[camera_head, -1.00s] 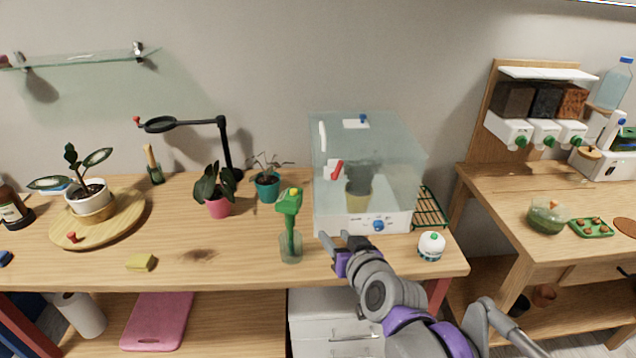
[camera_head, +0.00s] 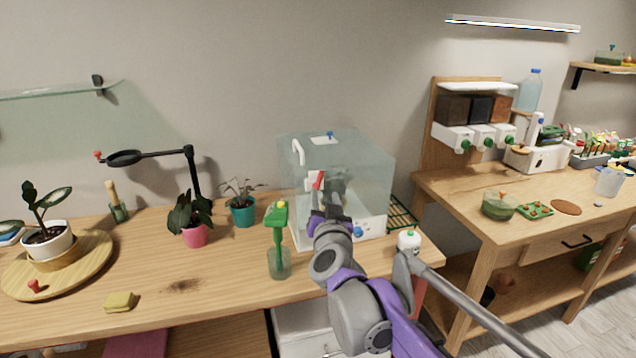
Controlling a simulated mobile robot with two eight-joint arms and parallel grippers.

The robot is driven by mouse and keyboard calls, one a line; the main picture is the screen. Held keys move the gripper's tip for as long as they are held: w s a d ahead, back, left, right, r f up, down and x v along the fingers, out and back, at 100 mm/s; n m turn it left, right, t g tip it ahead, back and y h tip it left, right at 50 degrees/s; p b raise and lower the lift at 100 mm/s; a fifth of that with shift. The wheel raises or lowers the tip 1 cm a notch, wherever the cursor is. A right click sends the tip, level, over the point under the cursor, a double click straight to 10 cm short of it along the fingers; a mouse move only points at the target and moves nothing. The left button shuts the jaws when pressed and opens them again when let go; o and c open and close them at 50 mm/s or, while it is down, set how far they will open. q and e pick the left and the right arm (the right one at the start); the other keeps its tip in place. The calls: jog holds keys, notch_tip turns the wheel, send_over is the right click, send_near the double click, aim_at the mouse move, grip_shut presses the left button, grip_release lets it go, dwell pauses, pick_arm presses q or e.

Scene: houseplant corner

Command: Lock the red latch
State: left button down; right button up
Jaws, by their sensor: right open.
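The red latch (camera_head: 317,179) is a small red lever on a white mount. It sits on the front of a clear-walled cabinet (camera_head: 362,165) on the wooden bench. The cabinet's white vertical door handle (camera_head: 298,151) is up and left of the latch. My right gripper (camera_head: 329,195) is open in front of the cabinet, with its fingers pointing up just below and right of the latch. I cannot tell whether a finger touches the latch. The gripper and arm hide part of the cabinet's front and the plant inside. My left gripper is not in view.
A green-topped bottle (camera_head: 279,245) stands close left of my right arm. Potted plants and a black lamp (camera_head: 193,170) are further left. The bench front between sponge (camera_head: 120,301) and green-topped bottle is mostly clear.

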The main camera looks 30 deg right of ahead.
aim_at(321, 176)
jog(key=x, duration=0.9)
jog(key=shift+w+d+f, duration=0.1)
jog(key=shift+w, duration=0.1)
grip_shut()
